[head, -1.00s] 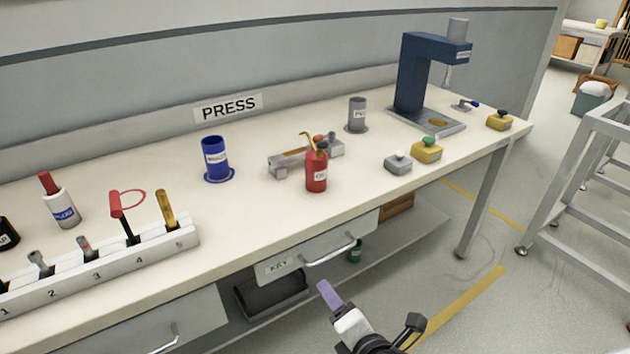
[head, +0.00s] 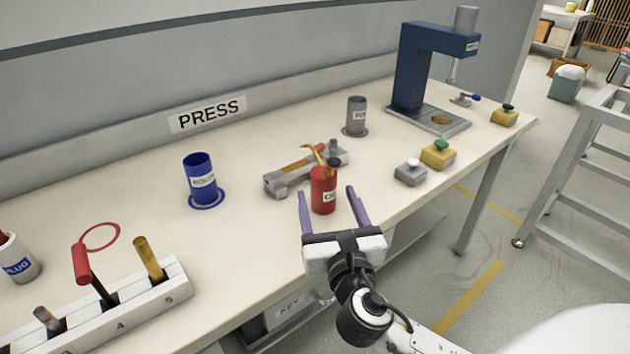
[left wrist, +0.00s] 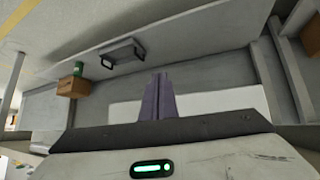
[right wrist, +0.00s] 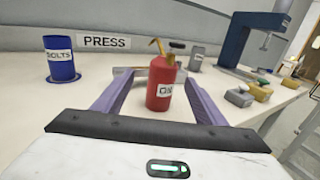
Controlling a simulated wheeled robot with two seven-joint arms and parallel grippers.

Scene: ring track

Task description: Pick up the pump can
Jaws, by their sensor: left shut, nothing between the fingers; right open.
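The pump can (head: 323,192) is a red cylinder with a white label, a dark cap and a bent brass spout. It stands upright on the bench top. My right gripper (head: 335,203) is open, its two purple fingers pointing at the can from the front edge of the bench. In the right wrist view the can (right wrist: 161,84) shows between the two fingers (right wrist: 152,95), with gaps on both sides. My left gripper shows only in the left wrist view (left wrist: 158,97), with its fingers together and empty, facing the bench's underside and lower shelf.
A grey clamp-like fixture (head: 285,181) lies just behind the can. A blue bolts cup (head: 201,180) stands to the left, a grey cup (head: 356,115) behind. Grey (head: 410,172) and yellow (head: 438,153) button boxes and the blue press (head: 412,75) are to the right.

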